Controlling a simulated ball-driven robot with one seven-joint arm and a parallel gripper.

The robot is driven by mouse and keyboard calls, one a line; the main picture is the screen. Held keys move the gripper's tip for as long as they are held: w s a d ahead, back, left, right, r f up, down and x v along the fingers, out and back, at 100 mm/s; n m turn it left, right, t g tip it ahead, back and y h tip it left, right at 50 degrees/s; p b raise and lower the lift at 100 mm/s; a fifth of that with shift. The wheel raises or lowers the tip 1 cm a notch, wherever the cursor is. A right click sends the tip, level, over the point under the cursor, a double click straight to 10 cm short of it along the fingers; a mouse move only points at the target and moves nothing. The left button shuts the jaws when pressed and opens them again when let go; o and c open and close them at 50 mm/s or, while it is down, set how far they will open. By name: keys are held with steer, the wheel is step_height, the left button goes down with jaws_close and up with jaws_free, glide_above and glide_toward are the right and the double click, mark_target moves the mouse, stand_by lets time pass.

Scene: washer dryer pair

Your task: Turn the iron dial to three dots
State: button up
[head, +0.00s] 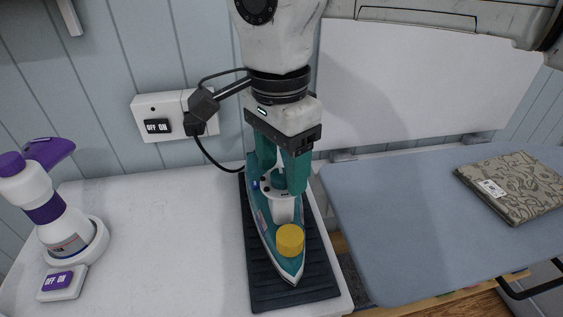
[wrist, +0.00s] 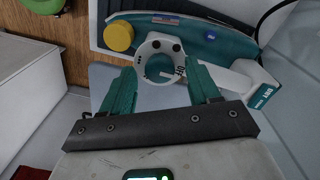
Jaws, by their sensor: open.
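The teal and white iron (head: 284,262) lies on a black ribbed mat (head: 322,262), with a yellow round knob (head: 290,239) near its tip. The knob also shows in the wrist view (wrist: 118,36). A white ring-shaped dial area (wrist: 145,52) with dark marks sits on the iron. I cannot tell which dot setting is chosen. My gripper (head: 282,178) points down over the rear part of the iron, its teal fingers apart. In the wrist view the open fingers (wrist: 162,80) stand either side of the ring's near edge. Whether they touch it is unclear.
A blue ironing board (head: 400,220) is at right with a folded patterned cloth (head: 512,187). The white counter's left middle is clear.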

steer(key=c, duration=1)
steer(key=shift+c, duration=0.2)
